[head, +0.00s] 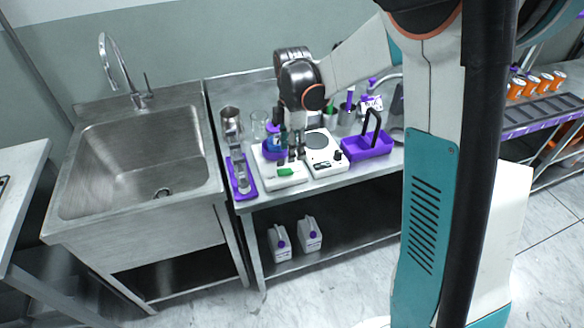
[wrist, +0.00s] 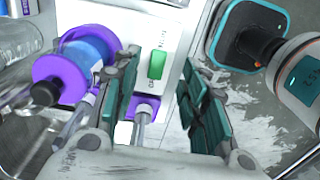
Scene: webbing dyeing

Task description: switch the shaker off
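The shaker (head: 282,177) is a low white box on the steel bench, with a purple holder (head: 273,151) on top. A green rocker switch (head: 286,171) is on its front part. In the wrist view the shaker's white face (wrist: 177,38) shows the green switch (wrist: 157,64) upright between and beyond my fingers. The purple holder (wrist: 57,68) with a blue-filled vessel (wrist: 92,52) is left of my left finger. My gripper (wrist: 160,90) is open, its teal-padded fingers apart with nothing gripped. In the head view my gripper (head: 292,140) is just above the shaker; whether it touches is unclear.
A white instrument with a round plate (head: 323,158) stands close on the shaker's right, then a purple caddy (head: 367,149). A purple tray (head: 248,188) lies on its left. Glassware (head: 258,122) stands behind. The sink (head: 140,165) is farther left.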

